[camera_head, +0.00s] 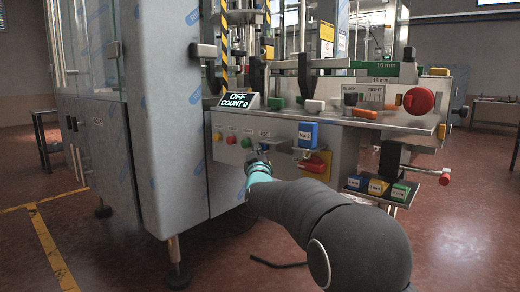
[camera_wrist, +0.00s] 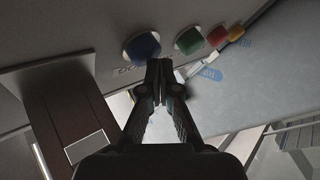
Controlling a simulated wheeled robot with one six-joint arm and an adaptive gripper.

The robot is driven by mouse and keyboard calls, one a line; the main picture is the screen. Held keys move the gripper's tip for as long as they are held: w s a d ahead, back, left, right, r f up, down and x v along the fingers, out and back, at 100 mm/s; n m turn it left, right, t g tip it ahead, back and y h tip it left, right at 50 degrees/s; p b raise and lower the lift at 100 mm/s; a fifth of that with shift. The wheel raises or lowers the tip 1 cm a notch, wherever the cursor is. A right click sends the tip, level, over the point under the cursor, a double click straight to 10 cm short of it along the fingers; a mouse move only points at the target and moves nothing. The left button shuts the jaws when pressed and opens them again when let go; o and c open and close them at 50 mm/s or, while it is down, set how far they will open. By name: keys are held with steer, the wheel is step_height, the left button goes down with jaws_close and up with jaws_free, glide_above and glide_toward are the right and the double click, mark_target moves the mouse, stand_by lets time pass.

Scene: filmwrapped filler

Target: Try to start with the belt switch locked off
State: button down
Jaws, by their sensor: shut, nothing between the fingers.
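The control panel shows a yellow button (camera_head: 217,137), a red button (camera_head: 231,140) and a green button (camera_head: 246,142) in a row. A red switch handle on a yellow plate (camera_head: 316,163) sits to their right, below a blue block marked No. 2 (camera_head: 308,133); I cannot tell whether the block locks the switch. My gripper (camera_head: 256,158) is shut and empty at the panel. In the wrist view its closed fingertips (camera_wrist: 159,65) are by the lower right of a blue button (camera_wrist: 142,47), near the green button (camera_wrist: 188,40). Contact cannot be told.
A display (camera_head: 237,101) reads OFF, COUNT 0. A metal deck (camera_head: 400,120) juts out above the panel, with a red knob (camera_head: 419,101). A small rack at lower right holds blue, yellow and green blocks (camera_head: 377,187). A film-wrapped cabinet (camera_head: 170,120) stands left. Floor is open at left.

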steer(key=shift+w+d, duration=0.3)
steer(key=shift+w, duration=0.05)
stand_by(0.6)
steer(key=shift+s+a, duration=0.1)
steer(key=shift+s+a+b, duration=0.4)
steer(key=shift+s+a, duration=0.25)
steer(key=shift+s, duration=0.25)
steer(key=shift+s+a, duration=0.1)
steer(key=shift+s+a+b, duration=0.25)
steer(key=shift+s+a, duration=0.5)
steer(key=shift+s, duration=0.2)
steer(key=shift+s+a+b, duration=0.2)
steer(key=shift+s+a, duration=0.55)
steer(key=shift+s, duration=0.2)
